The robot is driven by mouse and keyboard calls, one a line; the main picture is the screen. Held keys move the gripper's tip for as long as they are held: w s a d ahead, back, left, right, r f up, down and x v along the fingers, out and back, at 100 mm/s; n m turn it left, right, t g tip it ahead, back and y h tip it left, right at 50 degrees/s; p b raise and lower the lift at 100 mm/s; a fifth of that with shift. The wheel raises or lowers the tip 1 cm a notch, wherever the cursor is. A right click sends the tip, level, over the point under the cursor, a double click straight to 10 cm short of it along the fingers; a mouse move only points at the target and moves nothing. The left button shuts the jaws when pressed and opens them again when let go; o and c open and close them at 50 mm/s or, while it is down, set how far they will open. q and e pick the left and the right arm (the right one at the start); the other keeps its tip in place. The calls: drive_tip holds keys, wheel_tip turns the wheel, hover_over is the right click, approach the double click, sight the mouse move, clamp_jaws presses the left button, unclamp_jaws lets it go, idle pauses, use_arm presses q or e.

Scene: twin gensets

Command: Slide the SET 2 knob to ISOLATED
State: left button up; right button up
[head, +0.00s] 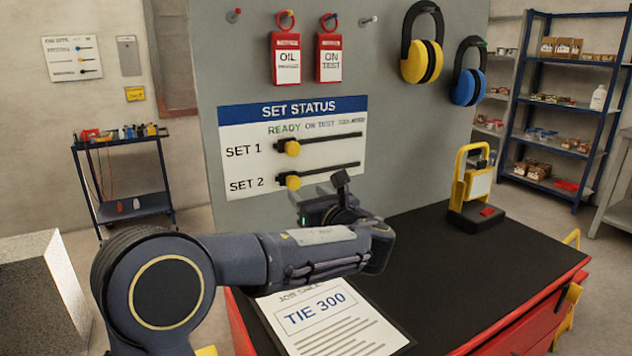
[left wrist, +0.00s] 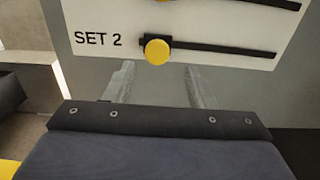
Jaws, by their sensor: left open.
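The SET STATUS board (head: 240,150) is white with a blue header, fixed on a grey panel. Its SET 2 knob (head: 293,182) is yellow, on a black slider at the left end of its slot, roughly below READY. It also shows in the left wrist view (left wrist: 157,51). The SET 1 knob (head: 292,148) sits above it, also at the left end. The third column label, at right, is too small to read surely. My left gripper (left wrist: 159,66) is open, its pale fingers apart just below the SET 2 knob, with nothing between them. My right gripper is not in view.
A black-topped red cabinet (head: 430,250) stands below the panel, with a TIE 300 sheet (head: 320,318) and a yellow-framed device (head: 473,185) on it. Red tags (head: 286,60) and ear defenders (head: 423,45) hang above. The slot's right side is clear.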

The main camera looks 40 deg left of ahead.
sight(295, 184)
use_arm(q)
drive_tip(key=x, duration=0.7)
drive_tip(key=shift+a+r, duration=0.1)
drive_tip(key=shift+a, duration=0.2)
drive_tip(key=shift+s, duration=0.1)
